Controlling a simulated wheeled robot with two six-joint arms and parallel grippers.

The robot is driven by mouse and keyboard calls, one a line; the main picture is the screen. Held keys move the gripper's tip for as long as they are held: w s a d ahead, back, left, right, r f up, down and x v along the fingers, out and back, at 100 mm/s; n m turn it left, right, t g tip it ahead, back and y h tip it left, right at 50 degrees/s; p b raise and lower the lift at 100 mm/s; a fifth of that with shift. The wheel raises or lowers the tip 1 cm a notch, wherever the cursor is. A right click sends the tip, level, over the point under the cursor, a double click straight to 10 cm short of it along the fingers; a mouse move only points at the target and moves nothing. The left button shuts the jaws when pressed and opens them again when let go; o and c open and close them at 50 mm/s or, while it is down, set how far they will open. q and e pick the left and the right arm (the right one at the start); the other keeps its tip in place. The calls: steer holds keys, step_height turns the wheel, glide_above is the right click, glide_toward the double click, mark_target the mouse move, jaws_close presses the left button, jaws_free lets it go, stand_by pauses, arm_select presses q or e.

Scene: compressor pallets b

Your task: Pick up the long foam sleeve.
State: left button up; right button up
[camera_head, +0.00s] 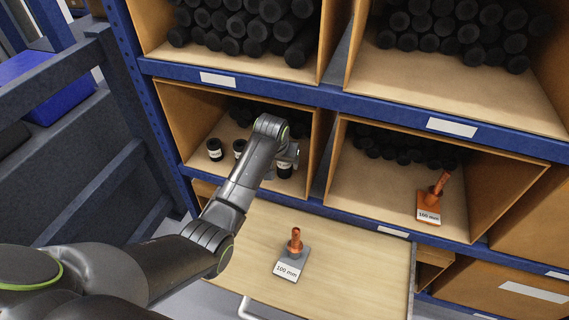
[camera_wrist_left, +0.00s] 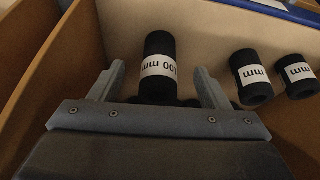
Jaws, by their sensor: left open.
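A black foam sleeve with a white 100 mm label (camera_wrist_left: 158,56) lies between the fingers of my left gripper (camera_wrist_left: 160,76) in the left wrist view. The fingers are open, one on each side, and I see a gap at both. In the head view that sleeve (camera_head: 284,171) shows under my left gripper (camera_head: 288,156), inside the left middle compartment. My right gripper is not in view.
Wooden side walls (camera_head: 190,112) enclose the compartment, with a blue shelf beam (camera_head: 300,94) above. Dark foam tubes (camera_head: 255,30) fill the upper shelves.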

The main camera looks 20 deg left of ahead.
arm_select(q)
steer(key=shift+w+a+f+b, duration=0.15)
steer(key=shift+w+f, duration=0.2)
steer(key=shift+w, duration=0.75)
steer(key=shift+w+d+f+b, duration=0.15)
steer(key=shift+w+f, duration=0.2)
steer(key=shift+w, duration=0.7)
steer(key=shift+x, duration=0.8)
steer(key=shift+a+r, duration=0.1)
steer(key=shift+a, duration=0.05)
steer(key=c, duration=1.1)
steer(key=shift+o, duration=0.2)
steer(key=shift+r, duration=0.1)
